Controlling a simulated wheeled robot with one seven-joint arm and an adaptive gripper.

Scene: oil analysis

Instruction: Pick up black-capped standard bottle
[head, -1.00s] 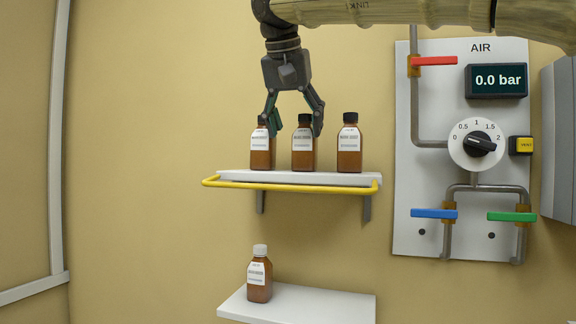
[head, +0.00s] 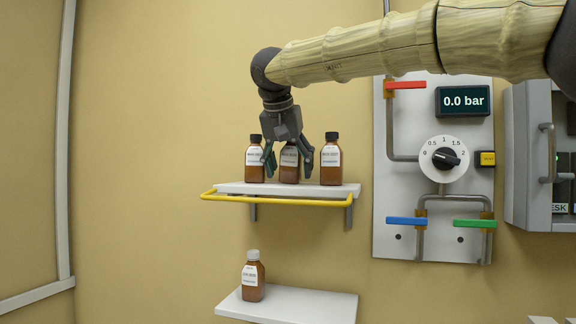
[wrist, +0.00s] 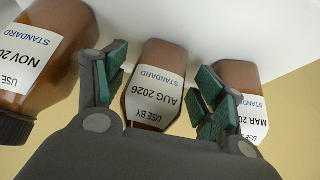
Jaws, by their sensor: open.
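Three brown bottles with black caps stand in a row on the upper shelf (head: 228,187). The left bottle (head: 255,163) and right bottle (head: 331,160) show clearly in the head view. The middle bottle (head: 290,168) is partly hidden behind my gripper (head: 287,170), which is open with its fingers on either side of it. In the wrist view the middle bottle (wrist: 152,85) reads STANDARD, AUG 2026, and sits between the green finger pads. Its cap is hidden there. The side bottles also read STANDARD: NOV (wrist: 42,55) and MAR (wrist: 250,105).
A yellow rail (head: 275,200) runs along the shelf's front. A white-capped brown bottle (head: 253,278) stands on the lower shelf (head: 300,303). The AIR panel (head: 385,180) with valves and a dial is at right, beside a grey cabinet (head: 530,160).

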